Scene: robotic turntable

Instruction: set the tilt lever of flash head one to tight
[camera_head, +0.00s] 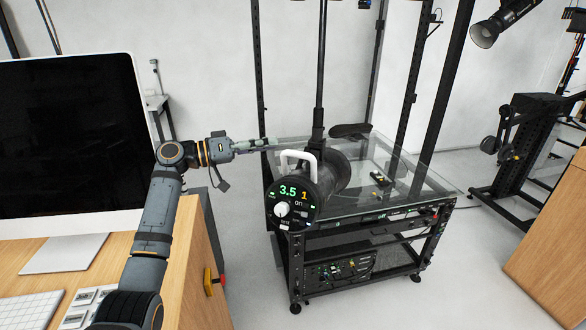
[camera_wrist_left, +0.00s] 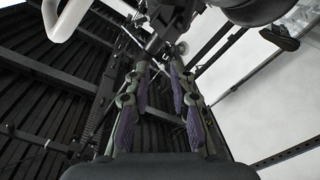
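Flash head one (camera_head: 320,190) is a black cylinder on a dark vertical stand, with a white handle on top and a panel reading "3.5" and "1". A black paddle-shaped part (camera_head: 350,130), which looks like its tilt lever, sticks out to the right at the mount; a similar black paddle (camera_wrist_left: 280,38) shows at the upper right in the left wrist view. My left gripper (camera_head: 272,143) is left of the mount, just above the white handle, pointing right. In the left wrist view its two fingers (camera_wrist_left: 160,65) are apart with nothing clearly between them. My right gripper is out of view.
A glass-topped black cart (camera_head: 420,190) stands under the flash head, with small items on top and equipment below. Dark upright poles rise around it. A wooden desk (camera_head: 190,250) with a monitor (camera_head: 70,130) and keyboard is at left.

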